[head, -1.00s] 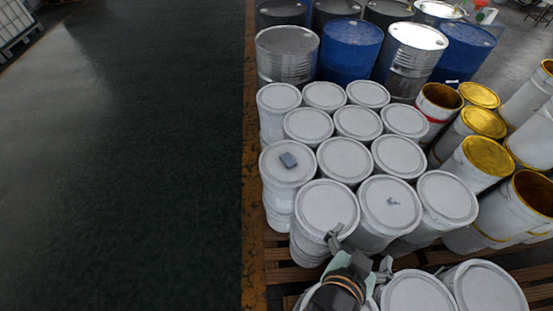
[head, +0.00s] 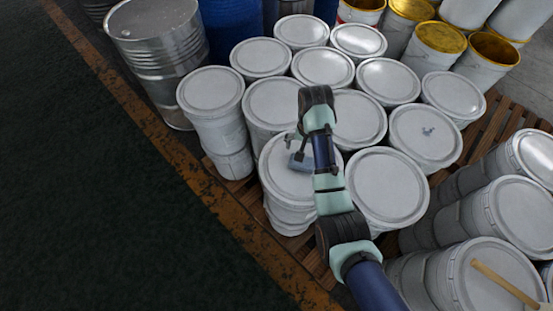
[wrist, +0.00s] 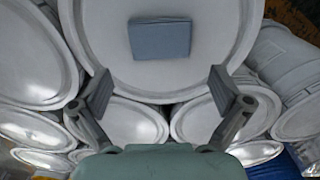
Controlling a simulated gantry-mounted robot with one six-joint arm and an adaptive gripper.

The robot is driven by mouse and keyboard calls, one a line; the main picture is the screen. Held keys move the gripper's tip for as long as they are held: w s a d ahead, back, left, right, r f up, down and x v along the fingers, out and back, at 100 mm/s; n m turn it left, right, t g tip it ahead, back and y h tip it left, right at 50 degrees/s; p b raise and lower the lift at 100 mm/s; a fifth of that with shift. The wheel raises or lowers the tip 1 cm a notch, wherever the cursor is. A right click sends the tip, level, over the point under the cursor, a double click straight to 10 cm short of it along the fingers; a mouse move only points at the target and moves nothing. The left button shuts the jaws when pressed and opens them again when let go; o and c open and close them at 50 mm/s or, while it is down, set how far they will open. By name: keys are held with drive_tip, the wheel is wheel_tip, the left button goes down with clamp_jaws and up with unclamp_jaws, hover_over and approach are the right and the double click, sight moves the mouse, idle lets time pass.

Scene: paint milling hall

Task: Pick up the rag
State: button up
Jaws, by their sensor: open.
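The rag (head: 302,162) is a small folded blue-grey cloth lying flat on a white bucket lid (head: 277,180). In the head view my arm partly covers that lid and the rag's right side. In the wrist view the whole rag (wrist: 160,38) shows near the top, on the round lid (wrist: 105,35). My gripper (wrist: 161,90) is open and empty. Its two fingers are spread wider than the rag, which shows beyond the fingertips, between them in width. In the head view my gripper (head: 301,145) is right by the rag; contact cannot be told there.
Many lidded white buckets stand closely around on wooden pallets (head: 473,143). One nearby lid carries a small grey-blue mark or scrap (head: 428,131). Metal drums (head: 155,55) and yellow-rimmed buckets (head: 440,40) stand behind. A wooden stick (head: 505,283) lies across a front-right bucket. Dark floor is clear at left.

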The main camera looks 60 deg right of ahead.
drive_tip(key=shift+s+f, duration=0.25)
drive_tip(key=shift+f, duration=0.5)
drive_tip(key=f+b, duration=0.1)
drive_tip(key=f, duration=0.5)
drive_tip(key=shift+w+b, duration=0.2)
drive_tip(key=shift+b, duration=0.15)
drive_tip(key=shift+c, duration=0.2)
drive_tip(key=c, duration=0.7)
drive_tip(key=shift+o, duration=0.2)
wheel_tip(320, 180, up, 20)
drive_tip(key=p, duration=1.2)
